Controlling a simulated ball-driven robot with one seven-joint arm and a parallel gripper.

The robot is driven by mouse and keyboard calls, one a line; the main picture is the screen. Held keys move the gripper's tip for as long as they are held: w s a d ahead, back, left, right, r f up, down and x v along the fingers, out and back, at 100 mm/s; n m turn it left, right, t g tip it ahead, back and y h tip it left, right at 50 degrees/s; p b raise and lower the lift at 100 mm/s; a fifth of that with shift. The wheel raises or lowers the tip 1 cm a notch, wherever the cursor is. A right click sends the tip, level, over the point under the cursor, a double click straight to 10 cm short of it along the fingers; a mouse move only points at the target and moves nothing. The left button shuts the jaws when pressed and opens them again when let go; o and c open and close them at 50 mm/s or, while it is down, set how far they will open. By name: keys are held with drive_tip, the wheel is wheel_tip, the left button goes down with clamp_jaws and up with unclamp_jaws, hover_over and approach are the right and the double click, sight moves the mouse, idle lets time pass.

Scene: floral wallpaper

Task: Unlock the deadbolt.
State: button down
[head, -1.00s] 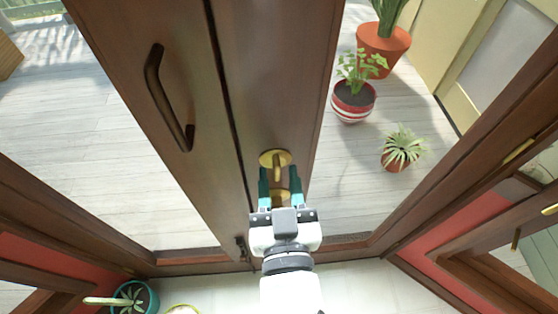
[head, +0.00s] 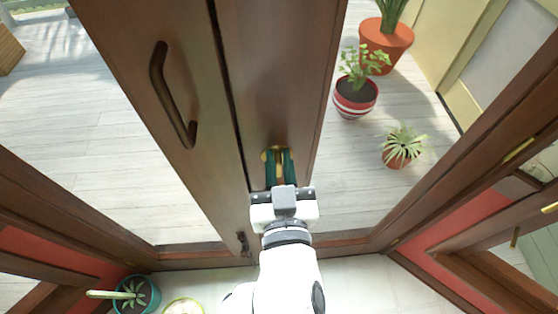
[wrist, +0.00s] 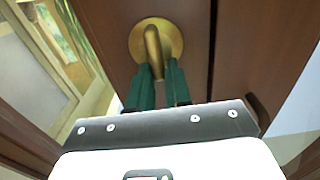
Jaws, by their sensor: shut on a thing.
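The deadbolt is a brass round plate with a brass turn piece on the brown door stile. In the head view the deadbolt (head: 267,156) shows only in part, behind my fingers. In the wrist view the brass deadbolt (wrist: 153,42) shows its plate and the upper part of its turn piece, which points down between the fingers. My gripper (head: 279,165) has green fingers, shut on the lower part of the turn piece. In the wrist view the fingertips (wrist: 158,72) lie on either side of it.
A dark bar handle (head: 168,95) stands out on the door left of the deadbolt. Potted plants, one in a striped pot (head: 355,98), stand behind the glass. A teal pot (head: 142,292) stands on the floor at lower left.

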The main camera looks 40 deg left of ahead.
sight(264, 156)
idle(0.4)
drive_tip(key=n, duration=0.5)
drive_tip(key=s+a+f+n+p, duration=0.1)
drive_tip(key=n, duration=0.3)
drive_tip(key=n+p, duration=0.1)
drive_tip(key=n, duration=0.4)
drive_tip(key=shift+s+a+f+n, duration=0.25)
drive_tip(key=shift+s+f+n, duration=0.05)
drive_tip(key=shift+s+f, duration=0.1)
drive_tip(key=shift+s+f+n+p, duration=0.1)
drive_tip(key=shift+f+n+p, duration=0.15)
drive_tip(key=shift+n, duration=0.7)
drive_tip(key=shift+f+n+p, duration=0.2)
drive_tip(key=shift+n+p, duration=0.05)
drive_tip(key=shift+n, duration=0.7)
drive_tip(key=shift+f, duration=0.1)
drive_tip(key=c, duration=1.1)
unclamp_jaws()
drive_tip(key=shift+c, duration=0.2)
